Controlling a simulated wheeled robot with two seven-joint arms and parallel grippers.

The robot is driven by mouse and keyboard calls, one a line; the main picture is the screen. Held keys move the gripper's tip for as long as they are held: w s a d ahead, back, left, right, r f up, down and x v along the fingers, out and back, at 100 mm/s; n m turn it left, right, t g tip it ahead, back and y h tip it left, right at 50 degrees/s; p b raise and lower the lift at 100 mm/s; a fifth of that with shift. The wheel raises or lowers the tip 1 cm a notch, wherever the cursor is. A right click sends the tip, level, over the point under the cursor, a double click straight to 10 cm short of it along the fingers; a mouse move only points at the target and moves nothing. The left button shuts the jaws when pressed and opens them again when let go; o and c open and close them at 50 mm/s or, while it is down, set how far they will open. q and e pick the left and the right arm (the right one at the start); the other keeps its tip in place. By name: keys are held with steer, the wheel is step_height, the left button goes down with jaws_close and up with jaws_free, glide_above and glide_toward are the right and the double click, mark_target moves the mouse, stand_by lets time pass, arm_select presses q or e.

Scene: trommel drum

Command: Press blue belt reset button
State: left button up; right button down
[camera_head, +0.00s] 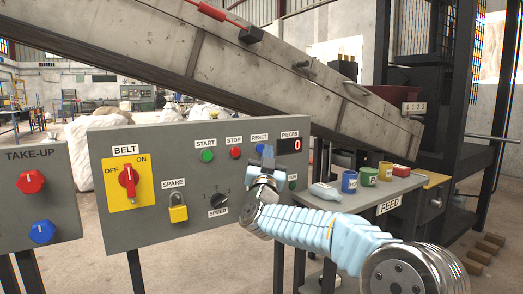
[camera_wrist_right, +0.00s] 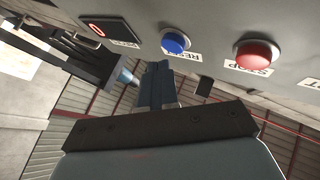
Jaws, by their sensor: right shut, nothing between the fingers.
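The grey control panel (camera_head: 150,225) carries a row of buttons. The blue reset button (camera_head: 260,147) sits under the RESET label, and it also shows in the right wrist view (camera_wrist_right: 175,42). My right gripper (camera_head: 268,154) is shut and empty, with its tips just below and slightly right of the button in the head view. In the right wrist view the closed fingers (camera_wrist_right: 157,72) end close to the button, a little to its left. I cannot tell how far they are from the panel face. My left gripper is not in view.
Beside it are the red stop button (camera_head: 235,152) and green start button (camera_head: 207,155). The red pieces display (camera_head: 290,145) is to the right. A red belt switch (camera_head: 128,180) and a yellow padlock (camera_head: 177,208) are left. The feed table (camera_head: 390,205) holds several containers.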

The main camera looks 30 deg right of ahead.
steer(key=shift+w, duration=0.15)
stand_by(0.5)
steer(key=shift+w, duration=0.3)
steer(key=shift+w+a, duration=0.1)
steer(key=shift+w, duration=0.35)
stand_by(0.6)
steer(key=shift+s, duration=0.15)
steer(key=shift+s+b, duration=0.5)
steer(key=shift+s, duration=0.25)
steer(key=shift+s+d+b, duration=0.15)
steer(key=shift+s+b, duration=0.6)
steer(key=shift+s, duration=0.5)
steer(key=shift+s+d+b, duration=0.1)
steer(key=shift+s+b, duration=0.6)
steer(key=shift+s, duration=0.55)
